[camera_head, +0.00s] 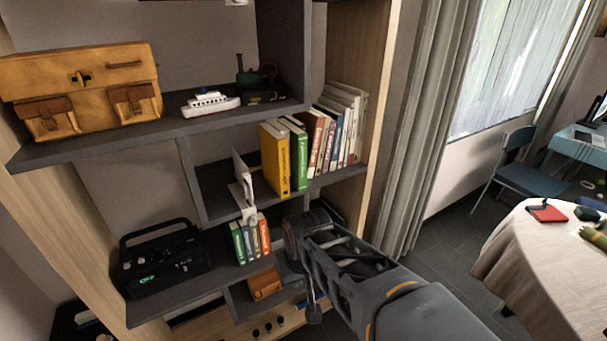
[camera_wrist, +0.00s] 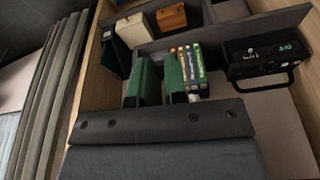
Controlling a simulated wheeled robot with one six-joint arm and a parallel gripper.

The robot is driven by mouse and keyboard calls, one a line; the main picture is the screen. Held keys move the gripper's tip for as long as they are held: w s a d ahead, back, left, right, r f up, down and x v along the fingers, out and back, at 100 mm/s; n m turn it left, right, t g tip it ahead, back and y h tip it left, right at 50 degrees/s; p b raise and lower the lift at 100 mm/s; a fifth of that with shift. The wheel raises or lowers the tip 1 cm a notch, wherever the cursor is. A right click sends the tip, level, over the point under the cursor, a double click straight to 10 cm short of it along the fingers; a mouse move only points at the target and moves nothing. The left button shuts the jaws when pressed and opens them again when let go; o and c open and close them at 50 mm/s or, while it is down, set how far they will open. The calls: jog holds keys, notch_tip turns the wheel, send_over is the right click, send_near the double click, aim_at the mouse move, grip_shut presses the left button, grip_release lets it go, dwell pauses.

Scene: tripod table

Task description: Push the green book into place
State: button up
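In the head view a tall green book (camera_head: 299,158) stands upright between a thick yellow book (camera_head: 274,158) and a row of red and white books on the middle shelf. A smaller green book (camera_head: 237,243) stands at the left end of a short row one shelf lower. I cannot tell which green one is meant. My gripper (camera_head: 291,236) is at the lower shelf, just right of the small books.
A black radio (camera_head: 165,262) stands left of the small books. An orange-brown box (camera_head: 264,284) sits below. A thin white item (camera_head: 243,177) stands left of the yellow book. Shelf boards and uprights crowd my arm. Open floor (camera_head: 445,255) lies right, before a cloth-covered table (camera_head: 545,255).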

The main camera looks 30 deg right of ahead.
jog(key=d+f+m+h, duration=0.1)
jog(key=d+f, duration=0.1)
jog(key=d, duration=0.2)
jog(key=w+d+f+m+h, duration=0.1)
jog(key=d+m, duration=0.1)
jog(key=d, duration=0.3)
jog(key=w+d+f+m+h, duration=0.1)
jog(key=d+f, duration=0.1)
jog(key=d, duration=0.3)
jog(key=shift+d+f+m, duration=0.1)
jog(key=shift+f+m, duration=0.25)
jog(key=shift+m, duration=0.05)
grip_shut()
jog(key=w+d+f+m+t+h, duration=0.2)
jog(key=w+d+m+t, duration=0.25)
jog(key=d, duration=0.55)
jog(key=m+t+y, duration=0.5)
jog(key=m+t, duration=0.2)
jog(key=t, duration=0.4)
send_near(304, 178)
jog(key=w+p, duration=0.1)
jog(key=w, duration=0.2)
jog(key=w+p, duration=0.1)
jog(key=w, duration=0.3)
jog(key=shift+w+d+r, duration=0.2)
jog(key=shift+w, duration=0.1)
jog(key=shift+w, duration=1.35)
jog(key=shift+s, duration=0.1)
